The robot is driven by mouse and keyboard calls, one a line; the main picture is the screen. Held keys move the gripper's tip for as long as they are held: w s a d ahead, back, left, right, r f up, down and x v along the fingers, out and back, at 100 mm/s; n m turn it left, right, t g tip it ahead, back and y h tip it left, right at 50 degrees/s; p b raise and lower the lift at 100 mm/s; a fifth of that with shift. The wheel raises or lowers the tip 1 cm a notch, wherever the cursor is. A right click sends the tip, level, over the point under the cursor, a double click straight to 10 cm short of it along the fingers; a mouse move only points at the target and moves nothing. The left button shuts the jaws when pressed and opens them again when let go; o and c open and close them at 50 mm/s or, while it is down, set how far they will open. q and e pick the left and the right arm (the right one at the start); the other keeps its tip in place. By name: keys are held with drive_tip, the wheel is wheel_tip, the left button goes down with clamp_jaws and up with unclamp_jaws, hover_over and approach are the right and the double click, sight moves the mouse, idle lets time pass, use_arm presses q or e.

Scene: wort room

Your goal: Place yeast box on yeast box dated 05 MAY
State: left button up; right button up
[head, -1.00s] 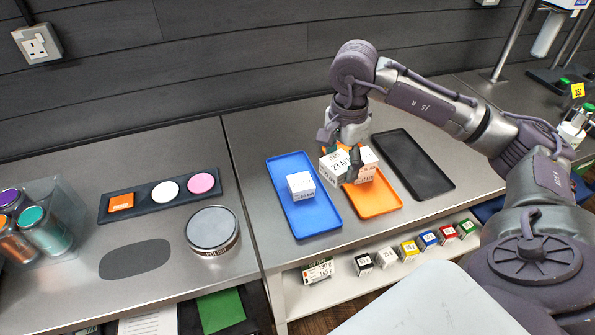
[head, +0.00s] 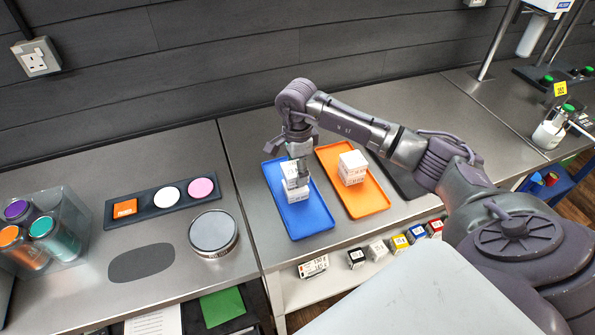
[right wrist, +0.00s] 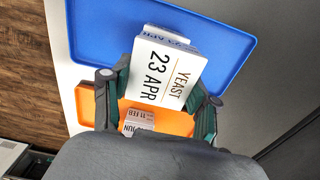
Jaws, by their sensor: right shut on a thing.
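My right gripper (head: 299,164) is shut on a white yeast box (right wrist: 165,68) over the blue tray. The face of this box toward the right wrist camera reads YEAST 23 APR. In the head view another white box (head: 297,194) sits on the blue tray (head: 312,222), directly below the held one. I cannot tell whether the two boxes touch, and the lower box's date is not readable in the head view. My left gripper is not in view.
White boxes (head: 352,168) are stacked on the orange tray (head: 368,203); one date in the wrist view reads 11 FEB. A black tray (head: 403,182) lies behind my arm. Several small coloured boxes (head: 398,243) line the shelf below. A round tin (head: 213,233) stands left.

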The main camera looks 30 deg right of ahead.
wheel_tip(320, 180, down, 2)
drive_tip(key=shift+f+p, duration=0.1)
drive_tip(key=shift+p, duration=0.3)
drive_tip(key=shift+f, duration=0.15)
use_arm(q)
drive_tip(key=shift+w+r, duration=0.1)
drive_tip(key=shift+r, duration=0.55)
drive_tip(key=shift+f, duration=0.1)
use_arm(e)
drive_tip(key=shift+f, duration=0.1)
drive_tip(key=shift+f+b, duration=0.15)
drive_tip(key=shift+b, duration=0.2)
drive_tip(key=o, duration=1.3)
drive_tip(key=shift+r, duration=0.2)
